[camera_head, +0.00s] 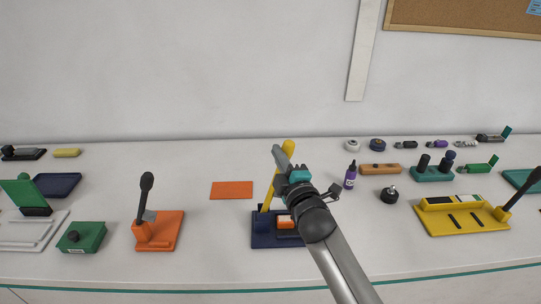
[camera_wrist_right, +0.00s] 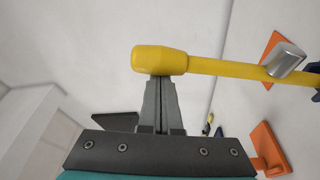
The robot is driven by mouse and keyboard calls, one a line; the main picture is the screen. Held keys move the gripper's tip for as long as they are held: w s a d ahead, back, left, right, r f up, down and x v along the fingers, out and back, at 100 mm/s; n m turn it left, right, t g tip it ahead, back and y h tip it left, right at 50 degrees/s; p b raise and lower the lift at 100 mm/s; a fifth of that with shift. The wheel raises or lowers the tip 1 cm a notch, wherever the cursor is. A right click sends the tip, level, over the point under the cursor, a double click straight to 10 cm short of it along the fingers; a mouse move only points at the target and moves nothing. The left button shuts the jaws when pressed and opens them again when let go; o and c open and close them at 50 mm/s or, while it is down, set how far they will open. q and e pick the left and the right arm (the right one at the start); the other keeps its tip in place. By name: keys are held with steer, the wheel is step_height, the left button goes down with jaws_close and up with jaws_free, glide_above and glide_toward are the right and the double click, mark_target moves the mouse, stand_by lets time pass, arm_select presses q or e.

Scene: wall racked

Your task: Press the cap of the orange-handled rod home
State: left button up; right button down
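I cannot make out an orange-handled rod for certain. A yellow lever (camera_head: 268,192) with a thick yellow knob (camera_head: 288,147) rises from a navy base (camera_head: 263,240). An orange and white block (camera_head: 286,222) sits on that base, partly hidden by my right arm. My right gripper (camera_head: 277,152) is at the lever's top. In the wrist view its fingers (camera_wrist_right: 161,82) are together, tips against or just short of the yellow knob (camera_wrist_right: 160,60); contact is unclear. A silver cylinder (camera_wrist_right: 286,59) shows beside the lever there. My left gripper is out of view.
An orange base with a black lever (camera_head: 146,190) and a green box (camera_head: 82,237) stand left. A purple bottle (camera_head: 350,176), a black knob (camera_head: 389,195) and a yellow base (camera_head: 460,221) stand right. An orange mat (camera_head: 231,190) lies behind.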

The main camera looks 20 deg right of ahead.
steer(key=s+d+f+m+t+h+b, duration=0.1)
steer(key=s+d+f+m+b, duration=0.1)
steer(key=d+f+m+b, duration=0.4)
steer(key=s+d+f+m+h+b, duration=0.2)
steer(key=d+f+m+b, duration=0.4)
steer(key=d+f, duration=0.5)
steer(key=shift+s+m+t+h+b, duration=0.3)
steer(key=shift+s+t+b, duration=0.15)
steer(key=shift+b, duration=0.15)
steer(key=shift+f, duration=0.1)
